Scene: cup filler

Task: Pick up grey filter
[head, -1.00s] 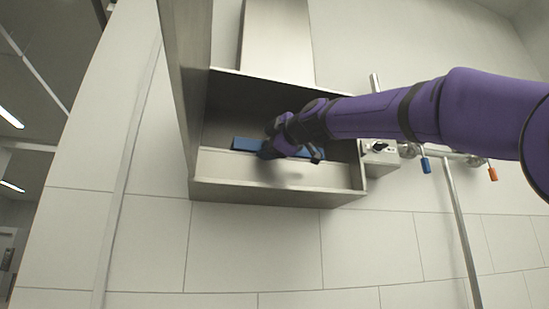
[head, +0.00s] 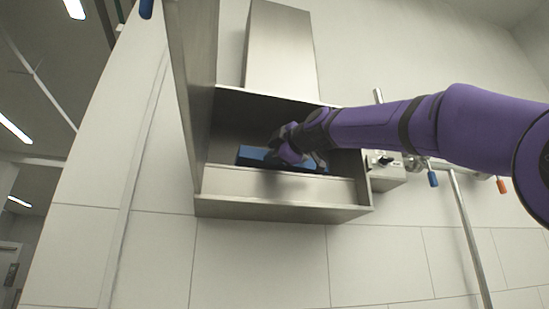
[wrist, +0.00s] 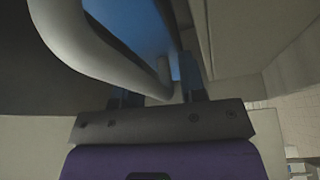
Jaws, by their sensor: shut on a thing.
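The filter shows in the head view as a long blue block (head: 252,156) inside the open metal hood, just behind its front lip. My gripper (head: 289,157) is at the block and covers its middle. In the wrist view a blue face (wrist: 130,24) fills the top middle, with a curved grey handle bar (wrist: 82,44) in front of it. The handle's end lies between my gripper's fingers (wrist: 160,87), which are shut on it. The filter's far side and underside are hidden.
The metal hood (head: 280,212) surrounds the filter, with a tall panel (head: 193,80) on its left. A control box (head: 386,184) and pipes with blue (head: 433,179) and orange (head: 502,186) handles stand to the right.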

